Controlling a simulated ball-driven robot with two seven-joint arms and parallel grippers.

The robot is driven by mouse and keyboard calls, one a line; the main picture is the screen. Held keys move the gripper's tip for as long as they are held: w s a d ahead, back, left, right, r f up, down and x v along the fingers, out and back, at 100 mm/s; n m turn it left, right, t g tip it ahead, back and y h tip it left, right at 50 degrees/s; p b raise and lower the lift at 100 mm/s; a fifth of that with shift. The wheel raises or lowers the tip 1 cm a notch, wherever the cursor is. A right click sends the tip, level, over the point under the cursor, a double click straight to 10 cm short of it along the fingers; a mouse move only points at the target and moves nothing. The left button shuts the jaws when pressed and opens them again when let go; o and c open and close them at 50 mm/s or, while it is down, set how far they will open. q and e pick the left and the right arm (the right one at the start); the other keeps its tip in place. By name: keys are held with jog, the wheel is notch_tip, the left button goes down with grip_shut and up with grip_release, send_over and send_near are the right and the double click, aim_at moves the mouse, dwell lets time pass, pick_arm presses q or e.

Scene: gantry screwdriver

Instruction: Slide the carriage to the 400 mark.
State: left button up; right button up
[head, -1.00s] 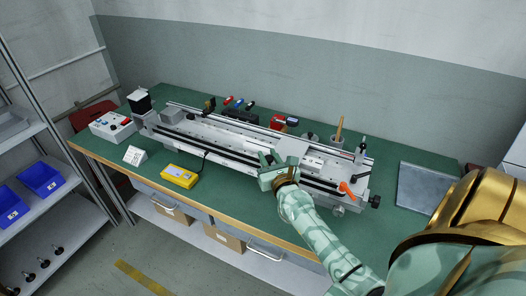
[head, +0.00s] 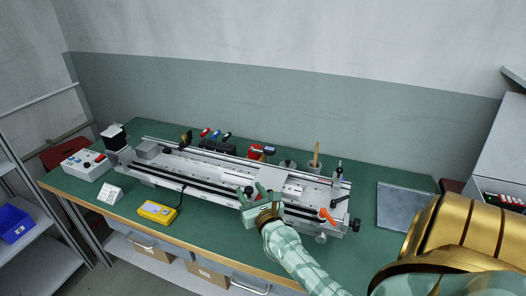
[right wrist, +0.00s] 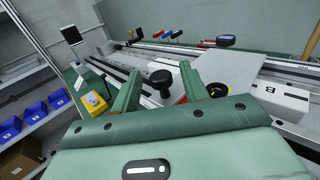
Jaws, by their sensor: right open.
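The carriage sits on the long grey gantry rail on the bench. Its pale flat plate (head: 270,178) shows just beyond my right gripper, and the plate also shows in the right wrist view (right wrist: 236,68). A black round knob (right wrist: 161,78) stands between the spread fingers of my right gripper (right wrist: 160,88), seemingly just beyond the tips. In the head view my right gripper (head: 251,191) is open at the rail's front side and partly hides the carriage front. I cannot read a scale or the 400 mark. My left gripper is out of view.
An orange handle (head: 328,215) is at the rail's right end. A yellow device (head: 157,212) and a white card (head: 110,194) lie in front. A control box (head: 86,165) is at the left, a grey plate (head: 405,207) at the right.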

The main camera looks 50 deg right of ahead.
jog(key=b+v, duration=0.2)
jog(key=v, duration=1.2)
jog(key=shift+s+b, duration=0.3)
jog(key=shift+a, duration=0.15)
